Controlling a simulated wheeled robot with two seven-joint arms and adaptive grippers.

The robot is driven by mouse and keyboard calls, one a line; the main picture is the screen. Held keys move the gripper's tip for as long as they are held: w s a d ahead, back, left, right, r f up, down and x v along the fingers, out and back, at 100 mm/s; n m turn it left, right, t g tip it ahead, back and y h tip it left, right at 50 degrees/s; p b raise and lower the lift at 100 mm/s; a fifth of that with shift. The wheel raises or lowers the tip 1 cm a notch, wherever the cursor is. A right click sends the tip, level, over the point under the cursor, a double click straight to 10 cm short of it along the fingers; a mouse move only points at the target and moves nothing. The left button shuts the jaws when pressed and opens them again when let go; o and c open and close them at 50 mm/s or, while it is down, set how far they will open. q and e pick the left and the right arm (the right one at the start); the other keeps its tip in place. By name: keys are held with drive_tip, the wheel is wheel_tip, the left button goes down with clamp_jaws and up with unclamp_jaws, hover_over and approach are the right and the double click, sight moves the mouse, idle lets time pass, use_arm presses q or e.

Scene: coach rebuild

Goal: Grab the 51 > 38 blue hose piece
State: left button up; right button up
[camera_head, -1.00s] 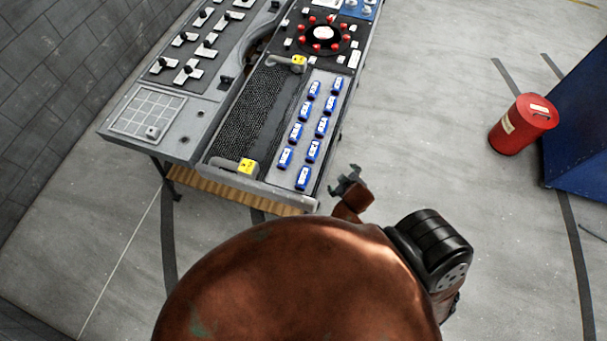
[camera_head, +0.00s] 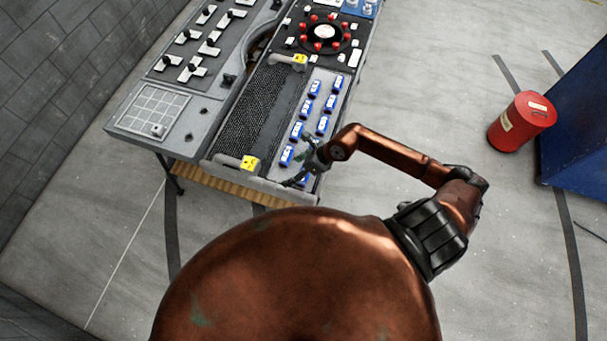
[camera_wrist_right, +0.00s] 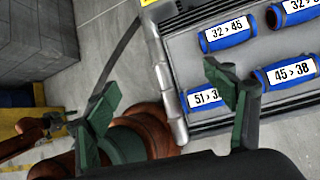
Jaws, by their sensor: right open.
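The blue hose piece labelled "51 > 3…" (camera_wrist_right: 203,99) lies at the front edge of the panel in the right wrist view. One finger of my right gripper hides the end of its label. In the head view only a little of this front right piece (camera_head: 304,180) shows beside the gripper. My right gripper (camera_head: 301,165) is over the front of the hose rows. In the wrist view the gripper (camera_wrist_right: 165,90) is open and empty, with one finger over the piece and the other beyond the panel's edge.
Close by lie the blue pieces "45 > 38" (camera_wrist_right: 288,73) and "32 > 45" (camera_wrist_right: 229,34). Several more fill two rows. A dark ribbed strip (camera_head: 258,108) and a yellow-marked handle (camera_head: 248,163) are left of them. A red drum (camera_head: 520,120) stands far right on open floor.

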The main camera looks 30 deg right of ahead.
drive_tip(key=d+f+n+g+h, duration=0.1)
drive_tip(key=d+f+h, duration=0.2)
drive_tip(key=d, duration=0.4)
drive_tip(key=x, duration=0.2)
drive_tip(key=p+x, duration=0.1)
drive_tip(key=x, duration=0.1)
drive_tip(key=s+p+x, duration=0.1)
drive_tip(key=x, duration=0.1)
drive_tip(key=shift+a+f, duration=0.15)
drive_tip(key=shift+a, duration=0.05)
drive_tip(key=shift+w+a+f, duration=0.15)
drive_tip(key=shift+w+f, duration=0.05)
drive_tip(key=shift+f, duration=0.4)
drive_tip(key=shift+c, duration=0.4)
drive_tip(key=c, duration=0.9)
drive_tip(key=shift+r, duration=0.1)
